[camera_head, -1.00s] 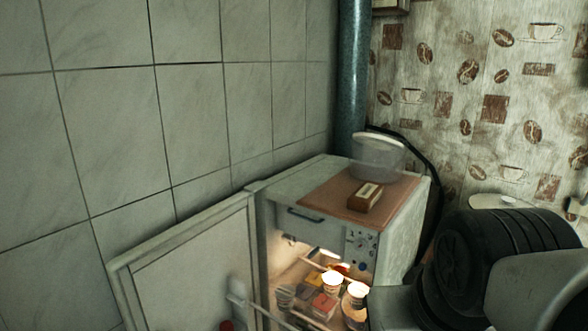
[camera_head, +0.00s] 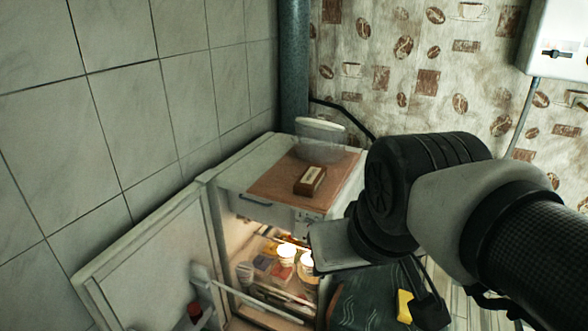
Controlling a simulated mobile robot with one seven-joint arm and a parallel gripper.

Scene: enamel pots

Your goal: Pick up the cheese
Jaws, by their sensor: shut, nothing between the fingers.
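No cheese can be made out for certain. The open fridge (camera_head: 262,187) stands left of centre, its lit inside holding small packages and tubs. One white tub (camera_head: 287,254) and a dull yellow package (camera_head: 268,249) show there, too small to identify. A yellow block (camera_head: 404,306) shows low on the right beside a dark shape; I cannot tell what it is. My arm reaches in from the right, its black and grey links in front of the room right of the fridge. Its fingertips cannot be made out, so their place relative to the food is hidden.
The open fridge door (camera_head: 150,268) reaches out to the left, with a rack and a red item (camera_head: 195,311). Tiled and papered walls close off the back.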

